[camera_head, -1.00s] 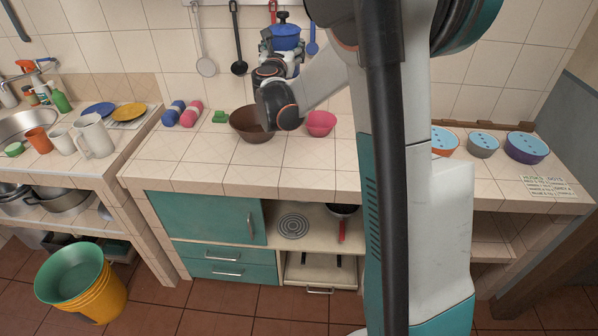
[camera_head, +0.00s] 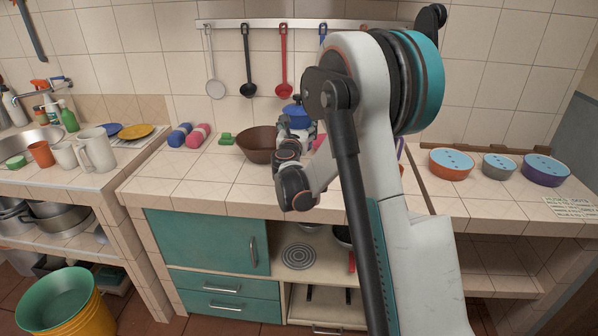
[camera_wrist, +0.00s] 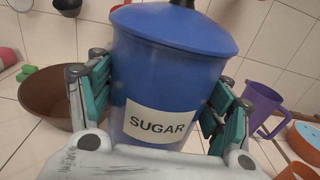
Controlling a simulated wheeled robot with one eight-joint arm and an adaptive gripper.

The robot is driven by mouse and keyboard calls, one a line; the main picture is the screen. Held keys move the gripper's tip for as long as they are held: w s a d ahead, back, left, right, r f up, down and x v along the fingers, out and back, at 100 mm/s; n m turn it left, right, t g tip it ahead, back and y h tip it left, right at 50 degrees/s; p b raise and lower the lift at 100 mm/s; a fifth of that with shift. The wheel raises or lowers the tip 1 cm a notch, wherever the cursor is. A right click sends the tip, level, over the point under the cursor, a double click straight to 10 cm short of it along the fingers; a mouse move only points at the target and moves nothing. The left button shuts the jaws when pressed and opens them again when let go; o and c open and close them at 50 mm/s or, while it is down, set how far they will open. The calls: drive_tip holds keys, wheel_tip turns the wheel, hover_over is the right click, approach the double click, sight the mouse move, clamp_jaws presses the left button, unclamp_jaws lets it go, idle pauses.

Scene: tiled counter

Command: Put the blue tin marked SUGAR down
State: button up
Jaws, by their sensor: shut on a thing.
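The blue tin marked SUGAR (camera_wrist: 168,88) fills the middle of the wrist view, roughly upright, with its white label facing the camera. It has a blue lid with a dark knob. My gripper (camera_wrist: 160,98) is shut on it, with teal fingers on both sides of its body. In the head view the tin (camera_head: 299,116) is small, right of the brown bowl, and partly hidden by my wrist. Its base is hidden, so I cannot tell whether it touches the tiled counter (camera_head: 190,170).
The brown bowl (camera_head: 257,144) stands close left of the tin. A purple mug (camera_wrist: 262,108) and an orange bowl (camera_wrist: 303,142) are to its right in the wrist view. Utensils hang on the wall behind. The counter's front left is clear.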

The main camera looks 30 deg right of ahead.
wheel_tip(320, 180, down, 14)
drive_tip(key=b, duration=0.5)
drive_tip(key=shift+f, duration=0.1)
drive_tip(key=o, duration=1.4)
